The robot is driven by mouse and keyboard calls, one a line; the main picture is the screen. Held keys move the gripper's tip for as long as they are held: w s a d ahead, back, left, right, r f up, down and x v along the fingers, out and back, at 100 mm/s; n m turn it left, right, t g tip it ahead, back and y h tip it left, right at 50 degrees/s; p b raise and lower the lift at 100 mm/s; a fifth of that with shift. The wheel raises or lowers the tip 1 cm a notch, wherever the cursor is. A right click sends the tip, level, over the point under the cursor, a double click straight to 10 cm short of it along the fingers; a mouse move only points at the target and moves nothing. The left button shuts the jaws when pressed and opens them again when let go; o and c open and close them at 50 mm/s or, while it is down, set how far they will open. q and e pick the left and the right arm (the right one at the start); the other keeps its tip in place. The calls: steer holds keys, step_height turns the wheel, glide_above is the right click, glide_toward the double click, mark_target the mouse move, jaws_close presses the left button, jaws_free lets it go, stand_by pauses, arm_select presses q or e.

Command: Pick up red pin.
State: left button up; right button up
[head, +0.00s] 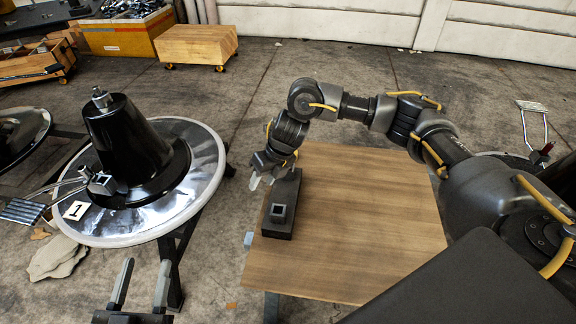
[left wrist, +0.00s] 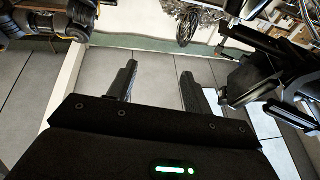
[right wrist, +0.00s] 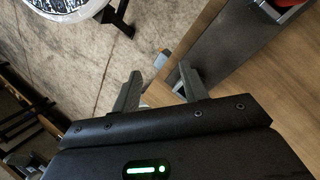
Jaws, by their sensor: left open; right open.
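I see a red item (right wrist: 287,3) at the top right edge of the right wrist view, cut off by the frame, above a metal fitting on a dark block. I cannot tell for sure that it is the red pin. The dark block (head: 279,228) lies on the wooden table, with a square socket at its near end. My right gripper (head: 264,183) is open and empty over the block's far end and hides part of it. It also shows in the right wrist view (right wrist: 160,72). My left gripper (head: 146,266) is open and empty, low at the front left, away from the table.
The wooden table top (head: 350,225) is clear right of the block. A round metal plate (head: 203,165) with a black cone (head: 125,145) and a "1" label stands left of the table. A wooden box on casters (head: 196,44) and a yellow crate (head: 125,38) stand behind.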

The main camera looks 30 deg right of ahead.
steer(key=w+d+r+t+h, duration=0.1)
steer(key=w+d+r+h, duration=0.15)
steer(key=d, duration=0.35)
steer(key=w+d+r+h, duration=0.1)
steer(key=w+d+r, duration=0.15)
steer(key=d, duration=0.35)
steer(key=b+x, duration=0.1)
steer(key=x, duration=0.3)
steer(key=shift+s+d, duration=0.1)
steer(key=shift+w+f, duration=0.2)
steer(key=shift+f, duration=0.3)
steer(key=b+x, duration=0.1)
steer(key=x, duration=0.3)
steer(key=shift+d+f+b, duration=0.15)
steer(key=shift+b, duration=0.25)
steer(key=shift+w+f, duration=0.1)
steer(key=shift+f, duration=0.4)
arm_select(q)
steer(key=r+t, duration=0.1)
steer(key=s+a+r+t+h, duration=0.1)
steer(key=r+t, duration=0.1)
steer(key=r+t+h, duration=0.1)
steer(key=r+t, duration=0.1)
steer(key=shift+s+a+r, duration=0.15)
steer(key=shift+s+a, duration=0.1)
steer(key=shift+s, duration=0.1)
arm_select(e)
steer(key=shift+c, duration=0.4)
jaws_close()
